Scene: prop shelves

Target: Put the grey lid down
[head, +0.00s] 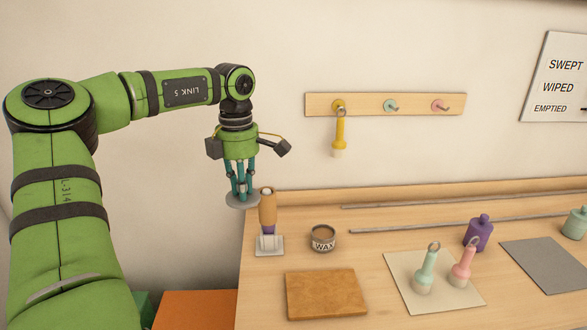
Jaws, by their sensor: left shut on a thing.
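The grey lid (242,203) is a flat round disc, held about level under my left gripper (241,190). The gripper points down with its teal fingers shut on the lid. The lid appears around the left edge of the wooden bench, just left of a brown handle. I cannot tell its exact height. My right gripper is out of view.
A brown-handled scraper (268,212) stands close right of the lid. A brown board (326,294) lies in front. A purple bottle (478,233) and grey mat (545,265) are right. An orange box (195,309) sits below left.

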